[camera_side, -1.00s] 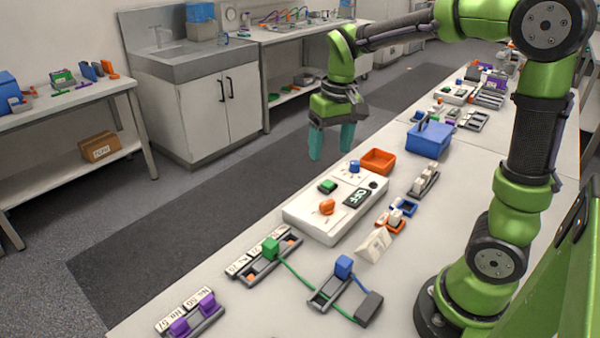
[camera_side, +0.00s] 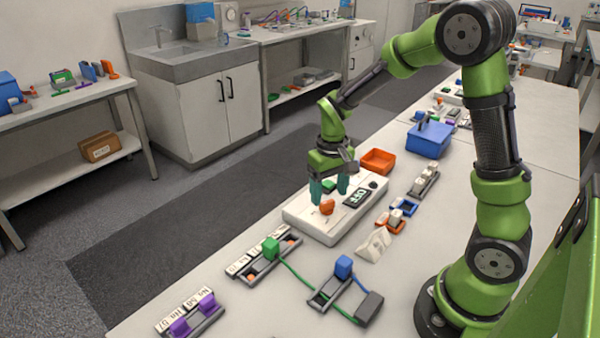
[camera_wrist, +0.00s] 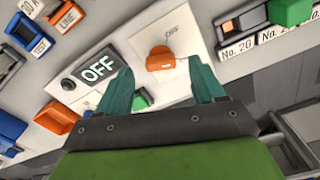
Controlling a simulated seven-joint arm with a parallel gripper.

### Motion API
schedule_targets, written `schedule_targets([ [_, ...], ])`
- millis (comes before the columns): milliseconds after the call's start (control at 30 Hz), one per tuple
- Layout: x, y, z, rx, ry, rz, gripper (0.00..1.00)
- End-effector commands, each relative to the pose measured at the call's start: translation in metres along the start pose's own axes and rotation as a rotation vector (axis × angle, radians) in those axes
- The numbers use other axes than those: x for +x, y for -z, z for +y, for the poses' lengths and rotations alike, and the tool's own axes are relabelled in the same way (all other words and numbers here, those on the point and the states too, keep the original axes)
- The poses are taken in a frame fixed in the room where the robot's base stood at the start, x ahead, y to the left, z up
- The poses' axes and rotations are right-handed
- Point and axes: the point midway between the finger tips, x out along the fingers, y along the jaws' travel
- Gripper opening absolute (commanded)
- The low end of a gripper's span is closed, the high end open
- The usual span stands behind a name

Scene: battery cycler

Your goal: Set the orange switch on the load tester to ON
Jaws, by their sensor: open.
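The load tester (camera_side: 312,225) is a white box on the table. Its orange switch (camera_side: 327,207) is a knob near the box's front end, and it also shows in the wrist view (camera_wrist: 160,59). Beside it a dark display (camera_wrist: 98,69) reads OFF. My gripper (camera_side: 330,200) is open with teal fingers, low over the tester. In the wrist view my gripper (camera_wrist: 165,82) has its fingertips on either side of the view just short of the orange switch, with nothing between them. The blue knob seen earlier on the box is hidden behind my gripper.
A green button (camera_side: 329,186) sits on the tester. An orange tray (camera_side: 378,161) and a blue bin (camera_side: 429,140) stand behind it. A battery holder with a green block (camera_side: 271,248) lies in front. A white folded card (camera_side: 374,245) stands to the right.

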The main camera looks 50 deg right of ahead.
Motion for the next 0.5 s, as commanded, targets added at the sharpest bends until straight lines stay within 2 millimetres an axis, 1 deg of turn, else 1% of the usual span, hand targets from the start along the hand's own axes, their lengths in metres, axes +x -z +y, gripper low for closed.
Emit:
schedule_targets([
  [33, 0.008, -0.001, 0.000, 0.001, -0.001, -0.004, 0.68],
  [200, 0.023, 0.000, 0.000, 0.000, 0.000, -0.001, 0.68],
  [500, 0.027, 0.000, 0.000, 0.000, 0.001, 0.000, 0.68],
])
